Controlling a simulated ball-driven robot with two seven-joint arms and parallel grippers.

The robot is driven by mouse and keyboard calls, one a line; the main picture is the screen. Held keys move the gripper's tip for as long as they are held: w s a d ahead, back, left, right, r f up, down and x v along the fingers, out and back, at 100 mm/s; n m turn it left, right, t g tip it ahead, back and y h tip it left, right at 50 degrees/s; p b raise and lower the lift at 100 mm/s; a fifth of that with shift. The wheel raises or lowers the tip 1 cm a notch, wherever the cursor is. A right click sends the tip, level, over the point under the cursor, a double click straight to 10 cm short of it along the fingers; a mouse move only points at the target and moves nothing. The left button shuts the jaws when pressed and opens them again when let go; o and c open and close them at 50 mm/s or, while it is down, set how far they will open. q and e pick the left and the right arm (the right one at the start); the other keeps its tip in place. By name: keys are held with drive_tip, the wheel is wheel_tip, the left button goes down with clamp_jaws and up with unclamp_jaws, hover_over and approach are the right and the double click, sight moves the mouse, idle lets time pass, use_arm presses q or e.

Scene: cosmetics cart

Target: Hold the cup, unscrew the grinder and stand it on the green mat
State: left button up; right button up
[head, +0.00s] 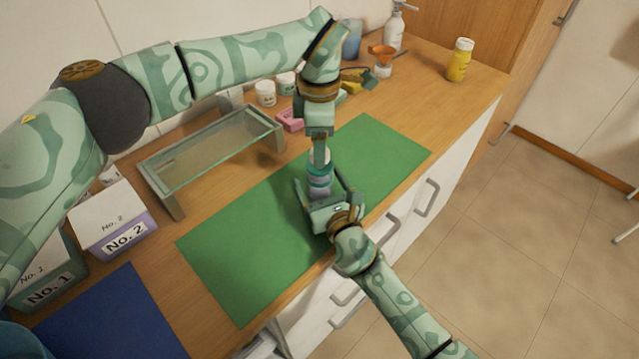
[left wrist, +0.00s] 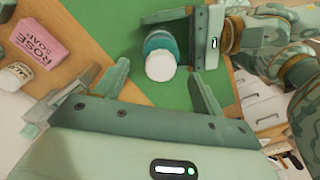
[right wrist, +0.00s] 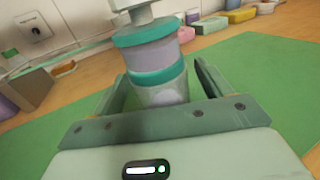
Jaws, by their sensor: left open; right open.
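The grinder (head: 320,170), with teal bands and a pale purple middle, stands upright on the green mat (head: 235,265). In the right wrist view the grinder (right wrist: 152,52) sits on the greyish cup (right wrist: 162,96). My right gripper (head: 320,190) is open, its fingers on either side of the cup with visible gaps. My left gripper (head: 320,160) points down above the grinder. In the left wrist view its fingers are open, and the grinder's white round top (left wrist: 160,66) shows beyond them. The fingertips' exact distance from the top is hard to tell.
A glass-topped stand (head: 215,150) is left of the mat. Boxes No. 1 (head: 48,290) and No. 2 (head: 120,235) and a blue mat (head: 110,320) lie further left. A pink soap box (head: 290,120), jars and a yellow bottle (head: 460,60) stand behind. The mat's left part is clear.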

drive_tip(key=shift+w+a, duration=0.1)
drive_tip(key=shift+w, duration=0.15)
